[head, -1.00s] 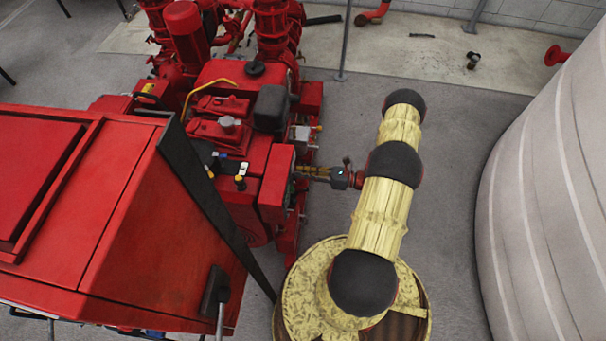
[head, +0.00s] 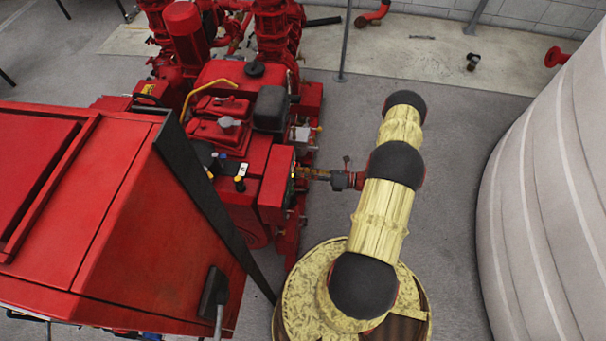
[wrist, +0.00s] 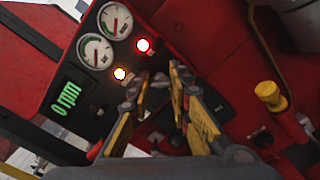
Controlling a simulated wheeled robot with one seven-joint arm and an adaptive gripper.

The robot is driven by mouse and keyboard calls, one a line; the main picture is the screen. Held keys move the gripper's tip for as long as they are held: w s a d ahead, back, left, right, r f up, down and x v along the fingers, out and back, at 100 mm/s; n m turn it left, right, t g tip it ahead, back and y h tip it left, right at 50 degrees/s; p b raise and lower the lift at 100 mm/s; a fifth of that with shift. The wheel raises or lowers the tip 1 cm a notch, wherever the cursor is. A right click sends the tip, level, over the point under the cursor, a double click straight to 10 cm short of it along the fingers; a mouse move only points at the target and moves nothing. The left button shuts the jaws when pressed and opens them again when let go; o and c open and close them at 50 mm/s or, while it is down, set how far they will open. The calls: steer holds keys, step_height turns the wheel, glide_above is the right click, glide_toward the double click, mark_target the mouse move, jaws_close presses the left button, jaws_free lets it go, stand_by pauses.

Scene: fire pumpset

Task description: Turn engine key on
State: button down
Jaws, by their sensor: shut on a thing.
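The engine's control panel (wrist: 85,105) fills the left and middle of the wrist view. It has two round gauges, a red light (wrist: 143,45) and a yellow-white light (wrist: 120,74), both lit, and a green display (wrist: 66,97) reading "0 rpm". My gripper (wrist: 162,82) is at the panel face, right of the lights, its yellow-and-black fingers close around a small dark part, the engine key, mostly hidden between the fingertips. In the head view my gripper (head: 301,173) reaches the right side of the red panel box (head: 274,187); the key is hidden there.
The red engine (head: 225,110) stands behind the panel box. A large red cabinet (head: 110,210) fills the left foreground. A yellow-capped part (wrist: 268,95) sits right of my fingers. A big pale ribbed tank (head: 550,200) is at right. Grey floor is open behind my arm.

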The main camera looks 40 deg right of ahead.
steer(key=shift+d, duration=0.1)
steer(key=c, duration=1.7)
jaws_free()
steer(key=shift+c, duration=0.2)
steer(key=shift+o, duration=0.5)
steer(key=shift+s, duration=0.1)
steer(key=v, duration=1.1)
steer(key=shift+s+d, duration=0.3)
